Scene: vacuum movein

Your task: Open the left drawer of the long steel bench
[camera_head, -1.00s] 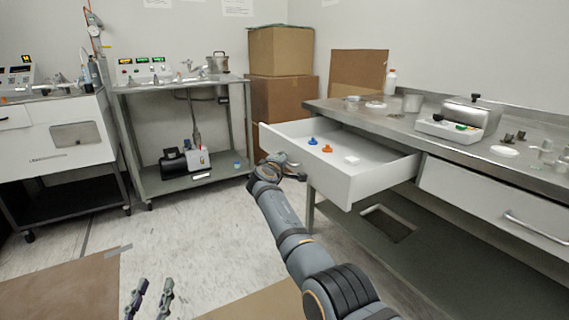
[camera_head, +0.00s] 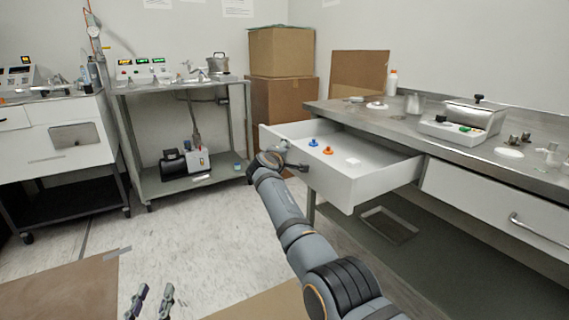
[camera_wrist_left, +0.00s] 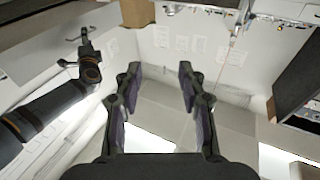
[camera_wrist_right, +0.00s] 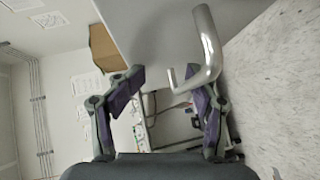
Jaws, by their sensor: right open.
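The left drawer (camera_head: 345,188) of the long steel bench (camera_head: 360,118) is pulled well out. Its inside shows, with a blue piece (camera_head: 313,142), an orange piece (camera_head: 328,150) and a white block (camera_head: 353,161) in it. My right gripper (camera_wrist_right: 168,82) is open at the drawer's front. In the right wrist view, the drawer's steel handle (camera_wrist_right: 208,45) reaches down in front of the fingers, nearer the right-hand one; I cannot tell if they touch. My left gripper (camera_head: 152,296) is open and empty, low at the left, away from the bench.
A second drawer (camera_head: 495,205) of the bench is shut. Glassware and a white-based device (camera_head: 455,132) stand on the bench top. A steel cart (camera_head: 185,85), cardboard boxes (camera_head: 282,95) and a white cabinet (camera_head: 60,140) stand behind. The floor at left centre is clear.

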